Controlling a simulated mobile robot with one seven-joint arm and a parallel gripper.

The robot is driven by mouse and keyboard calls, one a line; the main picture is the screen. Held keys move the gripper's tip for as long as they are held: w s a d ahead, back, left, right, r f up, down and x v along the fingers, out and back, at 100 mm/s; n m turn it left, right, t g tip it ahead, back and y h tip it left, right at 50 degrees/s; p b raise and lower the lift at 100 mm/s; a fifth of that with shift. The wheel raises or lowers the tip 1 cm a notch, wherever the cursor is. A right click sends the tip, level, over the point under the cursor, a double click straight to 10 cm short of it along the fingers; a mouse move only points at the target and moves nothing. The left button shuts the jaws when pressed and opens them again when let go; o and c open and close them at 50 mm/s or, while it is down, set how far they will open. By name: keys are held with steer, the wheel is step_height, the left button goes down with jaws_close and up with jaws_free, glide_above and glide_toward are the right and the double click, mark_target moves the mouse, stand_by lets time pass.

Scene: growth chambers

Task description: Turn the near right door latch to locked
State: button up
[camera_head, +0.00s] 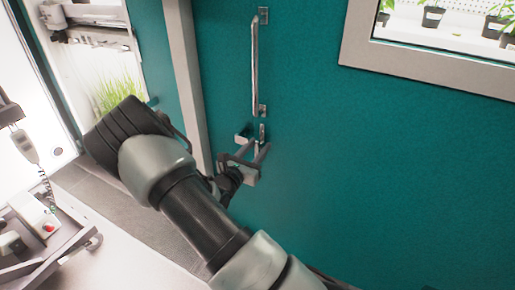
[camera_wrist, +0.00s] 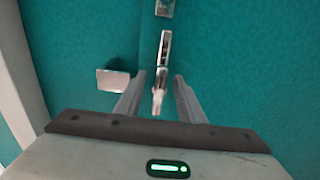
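The door latch (camera_head: 262,133) is a small shiny metal lever on the teal door (camera_head: 320,180), below the long handle. In the wrist view the latch (camera_wrist: 163,50) runs nearly straight up and down in the picture, with its lower end between my fingers. My gripper (camera_head: 255,155) is at the latch. In the wrist view my gripper (camera_wrist: 159,80) has its two fingers apart, one on each side of the lever, with a gap on both sides. I cannot tell whether either finger touches it. A small metal block (camera_wrist: 120,79) sits left of the latch.
A vertical bar handle (camera_head: 255,65) is just above the latch. A pale door post (camera_head: 186,70) stands to the left. A window (camera_head: 440,60) with potted plants is at upper right. A cart (camera_head: 40,235) with equipment stands at lower left.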

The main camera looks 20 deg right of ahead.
jaws_close()
steer(key=shift+r+n+p, duration=0.1)
steer(key=shift+n+p, duration=0.2)
steer(key=shift+p, duration=0.15)
steer(key=shift+r+n+p, duration=0.1)
steer(key=shift+n+p, duration=0.8)
steer(key=shift+p, duration=0.1)
steer(key=n+p, duration=0.3)
steer(key=shift+w+a+n, duration=0.1)
steer(key=shift+n, duration=0.2)
steer(key=n+p, duration=0.1)
steer(key=n, duration=0.1)
steer(key=n+p, duration=0.1)
steer(key=n, duration=0.1)
steer(key=n+p, duration=0.1)
steer(key=n, duration=0.1)
steer(key=shift+w+a+f, duration=0.15)
steer(key=shift+f, duration=0.15)
steer(key=n, duration=0.2)
steer(key=n+p, duration=0.1)
steer(key=n, duration=0.1)
steer(key=n+p, duration=0.1)
steer(key=shift+f+n, duration=0.3)
steer(key=shift+n, duration=0.1)
